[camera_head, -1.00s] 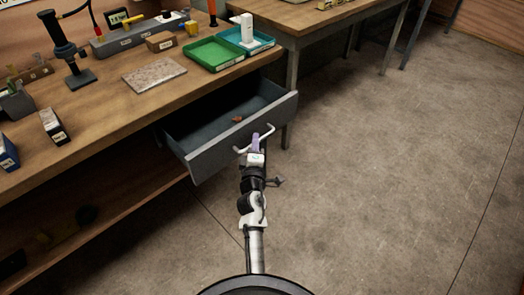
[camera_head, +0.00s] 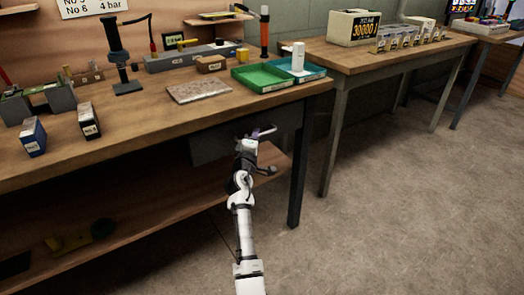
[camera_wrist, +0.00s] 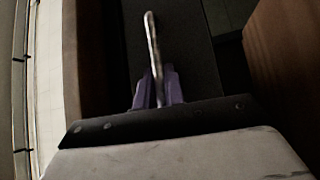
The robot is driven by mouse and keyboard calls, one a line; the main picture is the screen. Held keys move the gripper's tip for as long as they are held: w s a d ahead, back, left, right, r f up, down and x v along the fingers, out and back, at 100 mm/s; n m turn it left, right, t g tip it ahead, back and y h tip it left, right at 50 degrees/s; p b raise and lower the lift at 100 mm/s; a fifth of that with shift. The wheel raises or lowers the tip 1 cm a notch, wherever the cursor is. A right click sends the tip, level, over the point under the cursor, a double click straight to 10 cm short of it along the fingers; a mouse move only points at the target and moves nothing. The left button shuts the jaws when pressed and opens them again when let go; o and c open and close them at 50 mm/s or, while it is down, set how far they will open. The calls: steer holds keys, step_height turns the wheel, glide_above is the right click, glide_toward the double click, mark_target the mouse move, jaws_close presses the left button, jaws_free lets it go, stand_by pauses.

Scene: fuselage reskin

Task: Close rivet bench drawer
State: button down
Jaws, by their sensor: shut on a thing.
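The grey drawer front (camera_head: 212,148) sits beneath the bench's front edge, and no open interior shows in the head view. Its pale bar handle (camera_head: 266,131) stands out at the right, partly hidden by my gripper. My gripper (camera_head: 254,137) is at the handle. In the wrist view my purple fingers (camera_wrist: 158,88) are shut on the handle bar (camera_wrist: 152,42), with the dark drawer front (camera_wrist: 190,60) behind it. I cannot tell whether the front is fully flush with the bench.
The wooden rivet bench (camera_head: 140,128) carries a green tray (camera_head: 262,78), a teal tray (camera_head: 300,70), a stone plate (camera_head: 198,90) and small boxes. A dark bench leg (camera_head: 298,180) stands right of my arm. A lower shelf (camera_head: 130,215) runs below. The floor to the right is clear.

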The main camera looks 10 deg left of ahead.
steer(key=shift+w+a+r, duration=0.15)
steer(key=shift+w, duration=0.1)
steer(key=c, duration=1.5)
jaws_free()
steer(key=shift+a+f, duration=0.1)
steer(key=shift+f, duration=0.2)
steer(key=shift+s+a+f, duration=0.1)
steer(key=shift+s, duration=0.4)
steer(key=s+a+f+p, duration=0.1)
steer(key=s, duration=1.1)
steer(key=shift+s+p, duration=0.3)
steer(key=shift+p, duration=0.05)
